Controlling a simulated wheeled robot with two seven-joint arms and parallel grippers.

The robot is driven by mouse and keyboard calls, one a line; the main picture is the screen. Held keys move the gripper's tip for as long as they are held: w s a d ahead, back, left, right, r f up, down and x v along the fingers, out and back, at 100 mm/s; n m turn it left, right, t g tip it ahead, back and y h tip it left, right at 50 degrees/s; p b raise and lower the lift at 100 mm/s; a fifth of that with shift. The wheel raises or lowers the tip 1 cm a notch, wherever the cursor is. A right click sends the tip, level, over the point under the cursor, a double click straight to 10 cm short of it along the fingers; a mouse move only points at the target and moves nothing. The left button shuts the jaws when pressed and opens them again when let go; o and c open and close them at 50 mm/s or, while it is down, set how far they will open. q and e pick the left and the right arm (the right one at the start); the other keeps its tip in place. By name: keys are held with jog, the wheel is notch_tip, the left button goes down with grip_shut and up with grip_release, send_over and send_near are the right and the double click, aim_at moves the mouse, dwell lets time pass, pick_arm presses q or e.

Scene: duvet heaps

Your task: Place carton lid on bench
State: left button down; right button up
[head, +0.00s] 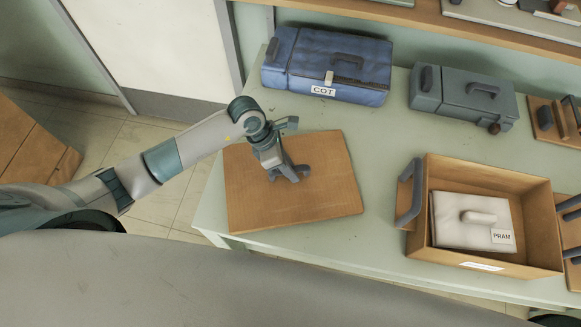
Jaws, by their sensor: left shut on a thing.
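The carton lid (330,190) is a flat brown board with a grey handle, at the left end of the pale green bench (375,262). My left gripper (288,174) is above the middle of the lid, shut on its handle. The lid lies about level, near the bench's left edge. I cannot tell whether it rests on the bench or hangs just above it. The gripper hides part of the handle. My right gripper is not in view.
An open carton (540,204) holds a white bundle (460,222) labelled PRAM. A blue case (345,62) labelled COT and a grey case (462,97) stand behind. A wooden shelf (440,22) runs along the back. Bare bench lies between lid and carton.

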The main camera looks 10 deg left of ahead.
pick_arm(q)
jog(key=shift+f, duration=0.1)
jog(key=c, duration=1.7)
grip_release()
jog(key=shift+o, duration=0.2)
jog(key=shift+a+r, duration=0.25)
jog(key=shift+r, duration=0.25)
jog(key=b+v, duration=0.3)
jog(key=v, duration=0.8)
